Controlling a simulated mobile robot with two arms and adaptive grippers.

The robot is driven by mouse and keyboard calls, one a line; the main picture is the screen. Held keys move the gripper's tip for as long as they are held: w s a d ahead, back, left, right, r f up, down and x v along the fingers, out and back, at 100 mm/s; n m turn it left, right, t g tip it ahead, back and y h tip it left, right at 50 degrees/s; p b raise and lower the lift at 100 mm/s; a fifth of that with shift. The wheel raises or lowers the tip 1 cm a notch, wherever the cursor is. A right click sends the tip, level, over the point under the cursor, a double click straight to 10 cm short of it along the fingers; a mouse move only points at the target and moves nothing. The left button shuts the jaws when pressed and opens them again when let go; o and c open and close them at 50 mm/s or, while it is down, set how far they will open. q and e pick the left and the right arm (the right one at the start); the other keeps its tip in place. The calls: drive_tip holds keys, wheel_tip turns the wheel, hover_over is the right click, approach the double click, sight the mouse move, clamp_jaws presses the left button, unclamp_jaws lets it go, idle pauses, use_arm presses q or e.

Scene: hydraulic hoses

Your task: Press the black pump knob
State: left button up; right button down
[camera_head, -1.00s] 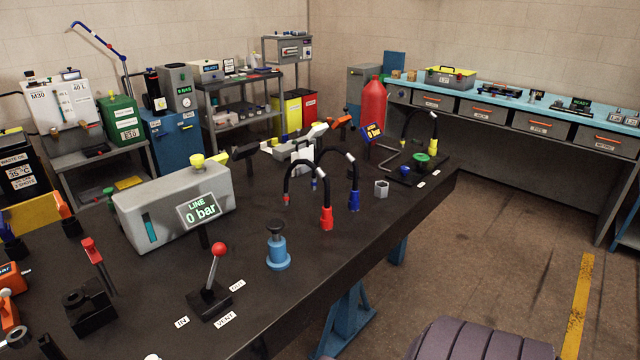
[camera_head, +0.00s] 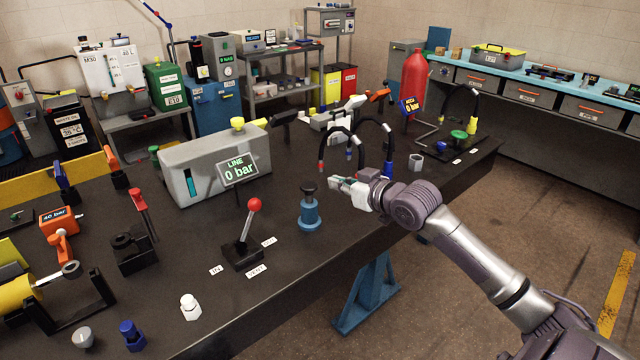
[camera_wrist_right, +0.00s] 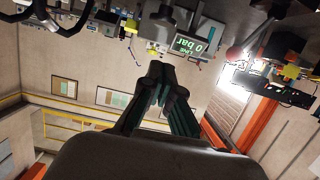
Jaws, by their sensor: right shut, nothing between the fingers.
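The pump is a small blue cylinder with a flange (camera_head: 309,218), standing upright on the dark bench. Its black knob (camera_head: 308,188) sits on top and is raised above the blue body. My right gripper (camera_head: 338,181) comes in from the right in the head view. It is shut and empty, just right of the knob at about its height in the picture, with a small gap between them. In the right wrist view its fingers (camera_wrist_right: 160,80) are together. I cannot make out the knob in that view. My left gripper is in neither view.
A red-knobbed lever (camera_head: 250,215) stands left of the pump, with a grey tank and its "LINE 0 bar" display (camera_head: 239,170) behind it. Black hoses (camera_head: 372,130) arch behind my right gripper. A white fitting (camera_head: 190,306) stands near the bench's front edge.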

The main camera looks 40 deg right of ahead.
drive_tip(key=shift+w+d+r, duration=0.15)
drive_tip(key=shift+d+r, duration=0.1)
drive_tip(key=shift+r, duration=0.5)
drive_tip(key=shift+w, duration=0.1)
drive_tip(key=p, duration=0.2)
hover_over(313, 189)
drive_tip(key=f, duration=0.2)
wheel_tip(313, 189, down, 3)
drive_tip(key=shift+w+f+p, duration=0.1)
drive_tip(key=shift+f+p, duration=0.05)
drive_tip(key=shift+p, duration=0.15)
drive_tip(key=shift+d+f, duration=0.1)
drive_tip(key=shift+f, duration=0.45)
